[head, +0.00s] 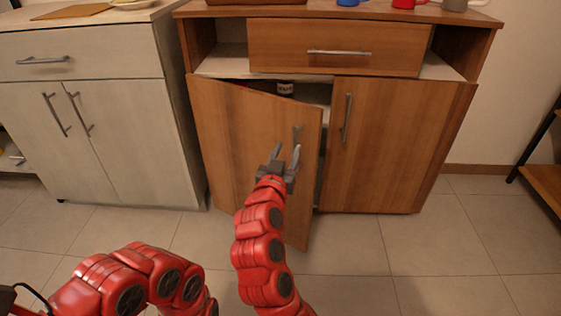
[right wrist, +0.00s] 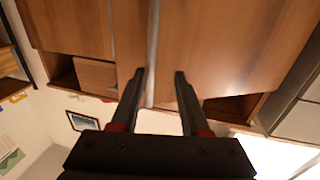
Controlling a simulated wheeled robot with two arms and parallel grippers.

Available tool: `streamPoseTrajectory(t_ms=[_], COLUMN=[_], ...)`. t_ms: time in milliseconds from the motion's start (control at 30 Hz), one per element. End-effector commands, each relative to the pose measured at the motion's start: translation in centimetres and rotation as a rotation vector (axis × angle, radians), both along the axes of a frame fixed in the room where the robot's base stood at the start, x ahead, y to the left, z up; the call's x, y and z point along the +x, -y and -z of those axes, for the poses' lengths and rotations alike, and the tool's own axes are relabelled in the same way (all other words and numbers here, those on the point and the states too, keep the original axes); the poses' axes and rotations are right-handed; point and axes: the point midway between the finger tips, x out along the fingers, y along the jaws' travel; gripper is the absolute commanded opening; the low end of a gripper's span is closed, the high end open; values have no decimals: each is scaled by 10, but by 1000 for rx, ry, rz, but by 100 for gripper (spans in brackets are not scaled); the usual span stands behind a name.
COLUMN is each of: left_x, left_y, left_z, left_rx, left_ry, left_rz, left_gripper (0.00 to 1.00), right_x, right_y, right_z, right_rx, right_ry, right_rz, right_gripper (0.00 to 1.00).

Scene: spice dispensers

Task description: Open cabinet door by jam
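The left door (head: 235,130) of the wooden cabinet (head: 440,140) stands partly open, its free edge swung out toward me. Its metal handle (head: 298,134) is just beyond my right gripper (head: 278,156). In the right wrist view the same gripper (right wrist: 160,74) is open, and the handle bar (right wrist: 152,45) runs between its fingers, nearer the left one. I cannot tell whether they touch. A small jar (head: 285,88) with a pale label shows in the gap above the open door; I cannot tell if it is jam. My left gripper is out of view.
The right door (head: 385,140) and the drawer (head: 340,47) are shut. A pale cabinet (head: 100,110) stands to the left, and blue and red mugs (head: 405,3) are on top of the wooden one. The tiled floor (head: 420,240) in front is clear at the right.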

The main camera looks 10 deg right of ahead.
Motion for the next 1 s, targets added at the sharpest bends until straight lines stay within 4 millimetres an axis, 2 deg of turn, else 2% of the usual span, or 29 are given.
streamPoseTrajectory(t_ms=[1000], left_x=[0], left_y=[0], left_z=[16], left_rx=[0], left_ry=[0], left_rz=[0], left_gripper=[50], right_x=[-68], right_y=[-38], right_z=[1], right_rx=[0], right_ry=[1], right_rz=[-2], right_gripper=[45])
